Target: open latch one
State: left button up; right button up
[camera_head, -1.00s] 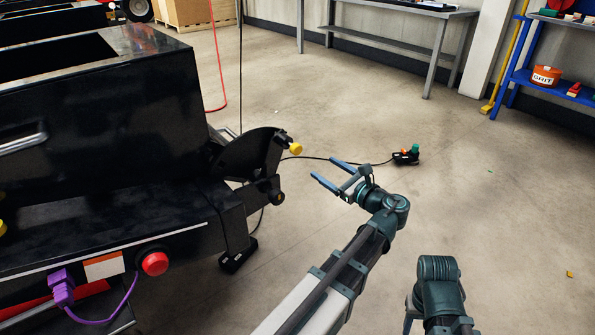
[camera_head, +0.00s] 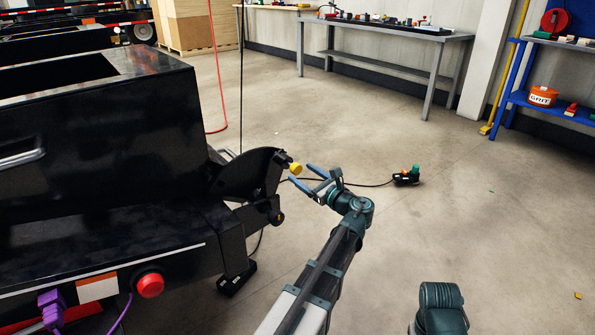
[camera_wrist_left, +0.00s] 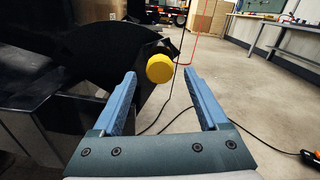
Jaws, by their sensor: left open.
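The latch is a black curved plate (camera_head: 243,172) on the corner of the black trailer frame, with a yellow knob (camera_head: 296,168) at its upper end. The knob also shows in the left wrist view (camera_wrist_left: 160,68), framed between my blue fingertips. My left gripper (camera_head: 301,173) is open and empty. Its fingertips are close to the knob; I cannot tell whether the knob lies between them or just beyond them. My right gripper is not in view; only a dark link of that arm shows at the bottom.
A black cable runs over the floor to a small box (camera_head: 407,177). A workbench (camera_head: 385,30) and blue shelf (camera_head: 560,110) stand behind.

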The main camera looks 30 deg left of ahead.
aim_at(298, 171)
pick_arm(q)
jog(key=shift+x, duration=1.75)
grip_shut()
jog(key=shift+d, duration=0.1)
